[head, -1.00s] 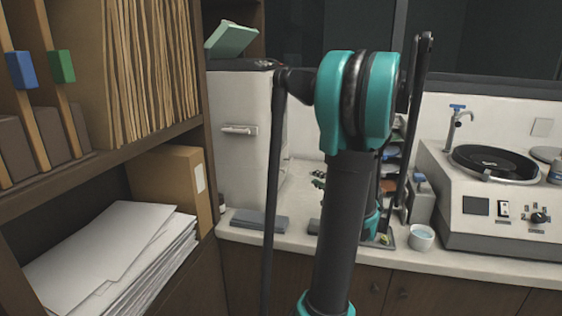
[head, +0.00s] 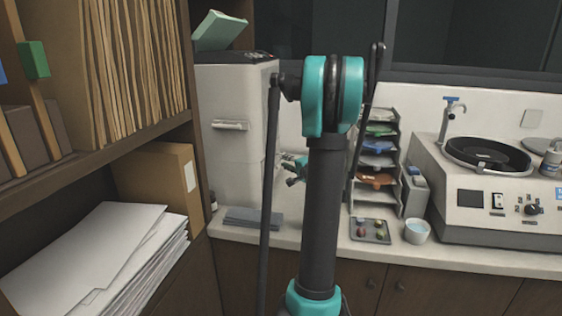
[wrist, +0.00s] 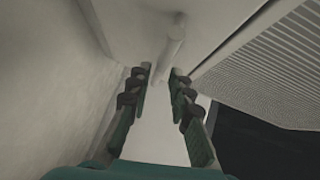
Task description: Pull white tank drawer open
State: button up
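The white tank (head: 225,160) stands on the counter at left in the head view, with a pale bar handle (head: 230,125) on its front, apart from my gripper. My gripper (head: 294,168) is partly hidden behind my arm, beside the tank's right edge. In the wrist view my gripper (wrist: 160,72) is open, its two dark fingers apart with nothing between the pads. A pale rounded bar (wrist: 173,42) sticks out of a white surface just beyond the fingertips. I cannot tell whether it is the same handle or whether a finger touches it.
A shelf with folders and a paper stack (head: 100,260) stands close on the left. Grey flat pads (head: 250,218) lie before the tank. A tray rack (head: 378,160), a small tray (head: 370,230), a white cup (head: 417,231) and a grinder (head: 490,195) stand to the right.

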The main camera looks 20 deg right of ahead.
jog(key=shift+x, duration=1.9)
jog(key=shift+c, duration=0.2)
grip_shut()
